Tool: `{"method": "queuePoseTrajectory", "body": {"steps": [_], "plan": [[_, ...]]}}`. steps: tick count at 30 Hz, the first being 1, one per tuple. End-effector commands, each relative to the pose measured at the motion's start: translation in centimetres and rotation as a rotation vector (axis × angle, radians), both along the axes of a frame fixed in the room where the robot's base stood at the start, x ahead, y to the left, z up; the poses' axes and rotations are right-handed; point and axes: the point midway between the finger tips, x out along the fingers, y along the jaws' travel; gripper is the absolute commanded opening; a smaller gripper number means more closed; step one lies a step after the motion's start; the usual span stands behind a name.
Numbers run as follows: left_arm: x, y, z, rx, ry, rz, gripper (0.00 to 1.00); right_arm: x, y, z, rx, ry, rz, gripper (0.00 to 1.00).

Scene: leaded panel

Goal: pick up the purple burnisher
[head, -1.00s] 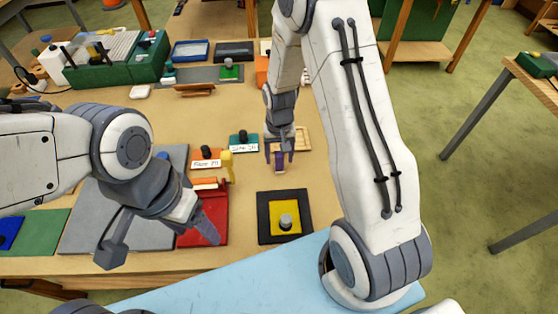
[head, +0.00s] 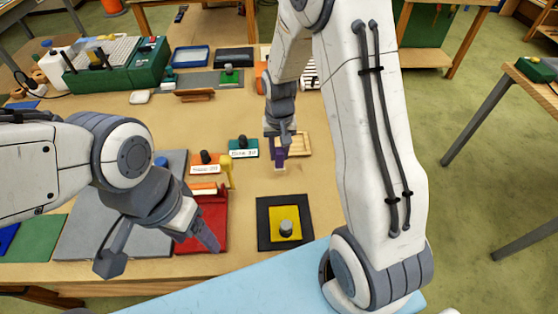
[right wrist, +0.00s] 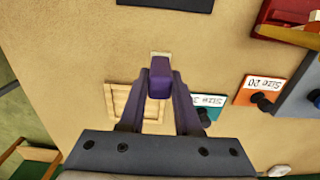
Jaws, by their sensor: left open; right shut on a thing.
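The purple burnisher (head: 280,158) has a purple body and a pale end. My right gripper (head: 280,147) is shut on it, over the table just in front of a small light wooden tray (head: 298,145). In the right wrist view, the burnisher (right wrist: 159,84) sits between the two fingertips, with its pale end beyond them. I cannot tell whether it is clear of the table. My left gripper (head: 158,254) is open and empty, over the table's front left by the red tray (head: 212,235).
A black-framed yellow pad (head: 284,222) with a grey knob lies at the front. Orange (head: 205,168) and teal (head: 243,153) labelled blocks stand left of my right gripper, near a yellow upright piece (head: 227,172). A green case (head: 150,65) stands at the back left.

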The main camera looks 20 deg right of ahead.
Motion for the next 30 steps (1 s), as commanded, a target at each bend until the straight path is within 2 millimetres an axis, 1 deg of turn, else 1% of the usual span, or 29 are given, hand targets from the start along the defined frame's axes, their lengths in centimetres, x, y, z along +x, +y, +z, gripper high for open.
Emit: {"method": "queuePoseTrajectory", "body": {"steps": [1, 9, 12, 15, 21, 29, 30], "plan": [[0.0, 0.0, -0.7, 0.0, 0.0, 0.0, 0.68, -0.4, -0.9, 0.6, 0.0, -0.005, -0.006, 0.0], [0.0, 0.0, -2.3, 0.0, 0.0, -0.001, 0.68, -3.8, -6.1, 4.2, -0.001, -0.006, -0.007, 0.0], [0.0, 0.0, -2.6, 0.0, 0.0, -0.002, 0.68, -4.8, -7.6, 5.4, -0.001, -0.005, -0.006, 0.0], [0.0, 0.0, -2.9, 0.0, 0.0, -0.002, 0.68, -5.5, -8.7, 6.2, -0.001, -0.003, -0.005, 0.0], [0.0, 0.0, -3.0, 0.0, 0.0, -0.002, 0.68, -6.3, -9.8, 7.0, 0.0, -0.001, -0.001, 0.0], [0.0, 0.0, -3.0, 0.0, 0.0, -0.002, 0.68, -6.3, -9.9, 7.1, 0.0, 0.0, 0.0, 0.0], [0.0, 0.0, -3.0, 0.0, 0.0, -0.002, 0.68, -6.3, -9.9, 7.1, 0.0, 0.0, 0.0, 0.24]]}}
